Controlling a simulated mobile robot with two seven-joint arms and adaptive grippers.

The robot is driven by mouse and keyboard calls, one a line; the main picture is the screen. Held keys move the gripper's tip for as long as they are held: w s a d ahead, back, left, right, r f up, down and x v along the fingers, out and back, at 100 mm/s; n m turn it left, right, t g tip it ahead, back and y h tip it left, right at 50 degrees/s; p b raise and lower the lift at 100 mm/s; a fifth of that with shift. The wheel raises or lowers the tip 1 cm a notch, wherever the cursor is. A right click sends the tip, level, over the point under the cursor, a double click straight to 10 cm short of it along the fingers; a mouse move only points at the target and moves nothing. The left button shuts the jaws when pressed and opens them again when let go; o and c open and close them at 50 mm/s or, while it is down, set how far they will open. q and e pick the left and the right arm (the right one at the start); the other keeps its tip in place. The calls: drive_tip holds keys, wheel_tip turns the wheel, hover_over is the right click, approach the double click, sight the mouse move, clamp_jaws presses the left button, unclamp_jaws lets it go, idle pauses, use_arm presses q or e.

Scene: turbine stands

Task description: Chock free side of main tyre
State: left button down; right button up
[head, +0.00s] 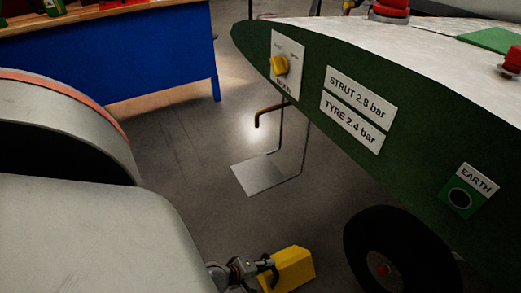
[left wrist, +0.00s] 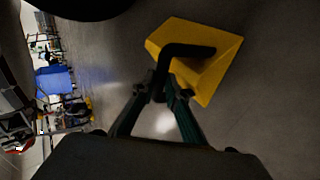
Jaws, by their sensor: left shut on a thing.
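The main tyre (head: 395,252), black with a grey hub and red centre, stands under the green aircraft body at the lower right of the head view. A yellow chock (head: 293,268) is to the left of the tyre, with a visible gap between them. My left gripper (head: 266,267) is shut on the chock's dark handle. In the left wrist view, the gripper fingers (left wrist: 166,88) close on the bent black handle of the yellow chock (left wrist: 222,68). A dark rounded shape, seemingly the tyre (left wrist: 82,8), shows at the top there. I cannot tell whether the chock touches the floor.
The green aircraft side (head: 410,165) with white labels overhangs the tyre. A grey step plate (head: 262,176) hangs on thin rods from the body, above and left of the chock. A blue workbench (head: 150,65) stands behind. Grey floor is clear around the chock.

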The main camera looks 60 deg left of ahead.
use_arm(q)
drive_tip(key=b, duration=0.3)
hover_over(288, 262)
wheel_tip(288, 262, down, 2)
drive_tip(key=shift+f, duration=0.2)
drive_tip(key=w+d+f+b, duration=0.1)
drive_tip(key=w, duration=1.4)
use_arm(e)
drive_tip(key=shift+s+a+f+m+t, duration=0.1)
drive_tip(key=shift+s+a+m, duration=0.1)
drive_tip(key=shift+a+m, duration=0.65)
drive_tip(key=shift+s+a+f+m+t, duration=0.15)
drive_tip(key=shift+a+m, duration=0.4)
drive_tip(key=shift+m, duration=0.55)
drive_tip(key=shift+s+a+f+m+t, duration=0.1)
drive_tip(key=shift+s+a+m, duration=0.15)
drive_tip(key=shift+a+m, duration=0.6)
use_arm(q)
drive_tip(key=shift+d, duration=0.1)
use_arm(e)
drive_tip(key=shift+d, duration=0.1)
use_arm(q)
drive_tip(key=shift+w+d+f, duration=0.1)
drive_tip(key=shift+d+f, duration=0.05)
drive_tip(key=shift+d, duration=0.8)
use_arm(e)
drive_tip(key=shift+r, duration=0.1)
use_arm(q)
drive_tip(key=shift+d, duration=0.15)
